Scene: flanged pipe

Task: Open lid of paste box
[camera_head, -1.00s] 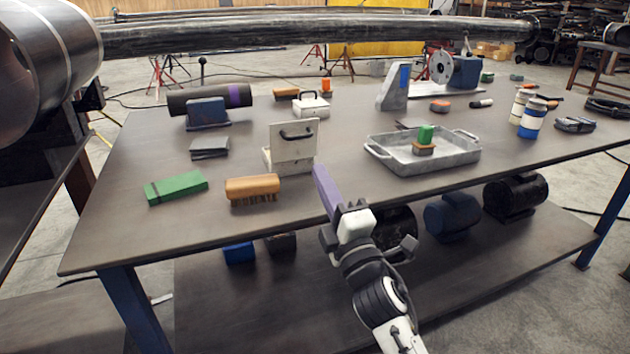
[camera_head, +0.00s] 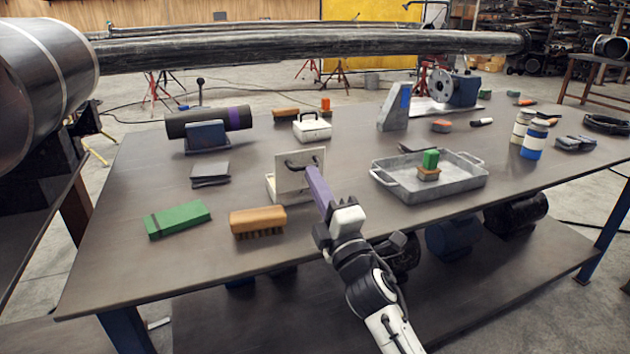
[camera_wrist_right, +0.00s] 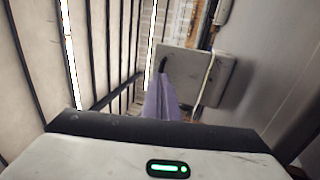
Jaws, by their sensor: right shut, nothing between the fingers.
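The near white paste box (camera_head: 284,190) stands at the middle front of the table. Its lid (camera_head: 310,158) is raised, roughly upright, with a dark handle on its face. My right gripper (camera_head: 313,172) is shut and empty, its long purple fingers in front of the lid's right part, overlapping it; I cannot tell whether they touch. In the right wrist view the purple fingers (camera_wrist_right: 160,97) point at a pale panel with a dark handle, likely the lid (camera_wrist_right: 205,75). The fingers hide part of the box's right side. My left gripper is not in view.
A wooden brush (camera_head: 257,220) and a green block (camera_head: 178,219) lie left of the box. A metal tray (camera_head: 455,184) stands to the right. A second white box (camera_head: 312,127), closed, stands behind. Bare table lies between the box and the front edge.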

